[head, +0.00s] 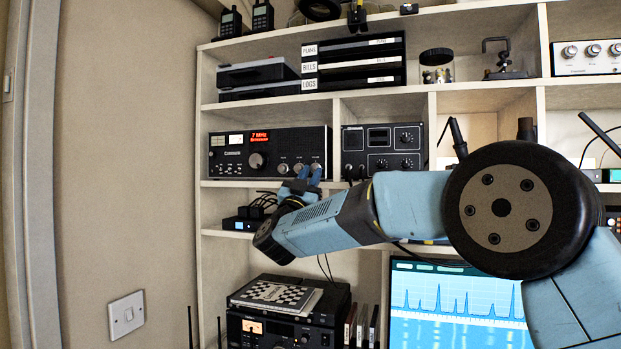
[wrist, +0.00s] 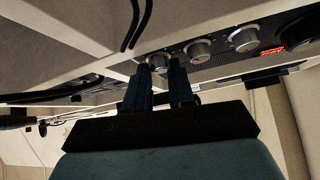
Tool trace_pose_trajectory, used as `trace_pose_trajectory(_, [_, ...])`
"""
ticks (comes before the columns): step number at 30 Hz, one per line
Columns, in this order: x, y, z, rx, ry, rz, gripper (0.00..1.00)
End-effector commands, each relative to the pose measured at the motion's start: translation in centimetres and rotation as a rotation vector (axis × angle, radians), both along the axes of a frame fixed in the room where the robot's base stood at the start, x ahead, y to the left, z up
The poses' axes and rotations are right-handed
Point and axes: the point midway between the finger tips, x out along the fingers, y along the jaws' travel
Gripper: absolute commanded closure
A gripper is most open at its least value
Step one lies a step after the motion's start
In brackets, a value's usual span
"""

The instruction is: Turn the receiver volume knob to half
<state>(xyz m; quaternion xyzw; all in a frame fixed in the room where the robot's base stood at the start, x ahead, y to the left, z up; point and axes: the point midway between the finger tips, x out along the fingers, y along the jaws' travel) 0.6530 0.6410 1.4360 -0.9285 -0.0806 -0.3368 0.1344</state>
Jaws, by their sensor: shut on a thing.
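The black receiver (head: 232,167) with a lit red "7 MHz" display stands in an upper cubby in the head view. A large dial (head: 257,160) sits at its middle, with a row of smaller silver knobs (head: 283,168) to the right. My gripper (head: 308,173) is at the receiver's lower right front, shut on the rightmost small knob (head: 316,167). The wrist view is upside down. There my gripper's two fingers (wrist: 166,66) straddle that silver knob (wrist: 157,60), partly hiding it. The knobs' labels and pointer marks are too small to read.
A second black radio (head: 382,145) stands right of the receiver past a shelf divider. The shelf edge (head: 225,184) runs close below my gripper. Under it are a small dark box (head: 240,223) with cables and a lower radio (head: 285,328) with a checkered book on top.

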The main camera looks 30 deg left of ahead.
Motion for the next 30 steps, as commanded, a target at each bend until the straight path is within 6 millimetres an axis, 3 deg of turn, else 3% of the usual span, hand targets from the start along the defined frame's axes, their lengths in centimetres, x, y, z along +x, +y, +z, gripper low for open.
trace_pose_trajectory(2, [0.14, -0.05, -0.03, -0.002, 0.001, -0.001, 1.00])
trace_pose_trajectory(3, [0.12, -0.06, -0.02, -0.002, 0.001, -0.001, 0.73])
trace_pose_trajectory(10, [0.07, -0.05, 0.03, -0.001, 0.000, -0.001, 0.51])
trace_pose_trajectory(23, [0.02, -0.07, 0.08, -0.005, -0.002, -0.001, 0.51])
trace_pose_trajectory(30, [0.13, -0.52, 0.16, -0.148, -0.032, -0.003, 0.51])
